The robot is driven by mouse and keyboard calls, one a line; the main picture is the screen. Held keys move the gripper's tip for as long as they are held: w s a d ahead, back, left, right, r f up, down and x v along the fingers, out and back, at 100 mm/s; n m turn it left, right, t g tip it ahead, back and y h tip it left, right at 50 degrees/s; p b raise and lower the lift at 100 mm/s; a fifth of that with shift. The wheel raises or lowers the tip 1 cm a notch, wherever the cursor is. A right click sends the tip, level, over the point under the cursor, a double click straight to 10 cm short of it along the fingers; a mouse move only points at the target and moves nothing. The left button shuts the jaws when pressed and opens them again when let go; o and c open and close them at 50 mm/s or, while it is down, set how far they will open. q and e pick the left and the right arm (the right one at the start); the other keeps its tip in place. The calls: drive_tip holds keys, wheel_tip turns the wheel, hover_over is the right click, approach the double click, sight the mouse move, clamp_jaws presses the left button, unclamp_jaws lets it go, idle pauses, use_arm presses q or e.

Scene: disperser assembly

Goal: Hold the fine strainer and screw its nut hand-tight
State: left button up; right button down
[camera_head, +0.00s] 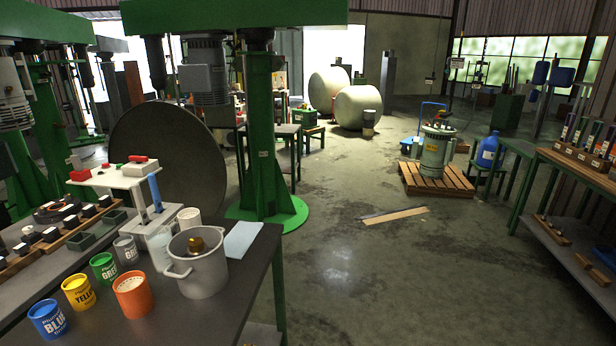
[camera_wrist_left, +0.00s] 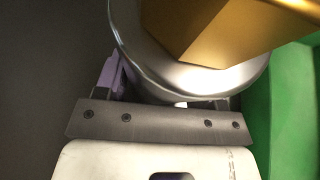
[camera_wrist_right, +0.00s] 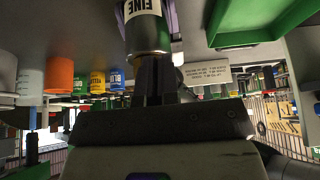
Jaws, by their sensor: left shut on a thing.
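The fine strainer (camera_wrist_right: 145,30) is a shiny metal cylinder with a white FINE label, seen in the right wrist view. In the left wrist view it is a round metal body (camera_wrist_left: 150,60) between my left gripper's (camera_wrist_left: 178,88) fingers, which are shut on it. A large brass hexagonal nut (camera_wrist_left: 225,30) sits over the metal body there. My right gripper's (camera_wrist_right: 155,78) dark fingers are close together at the strainer's end away from the label. What lies between them is hidden. Neither gripper shows in the head view.
A green bin (camera_wrist_left: 285,100) is close beside the strainer; a green tray (camera_wrist_right: 258,22) shows in the right wrist view. In the head view, a grey pot (camera_head: 203,275) with a brass piece, paint cans (camera_head: 132,296) and a white stand (camera_head: 120,180) crowd the bench.

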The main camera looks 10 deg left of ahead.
drive_tip(key=shift+s+d+f, duration=0.1)
drive_tip(key=shift+d+f, duration=0.15)
wheel_tip(320, 180, up, 6)
drive_tip(key=shift+r, duration=0.2)
idle(0.4)
wheel_tip(320, 180, down, 6)
drive_tip(key=w, duration=0.2)
drive_tip(key=shift+w, duration=0.35)
idle(0.4)
drive_tip(key=shift+f, duration=0.15)
drive_tip(key=shift+s+f, duration=0.1)
idle(0.5)
drive_tip(key=shift+s, duration=0.1)
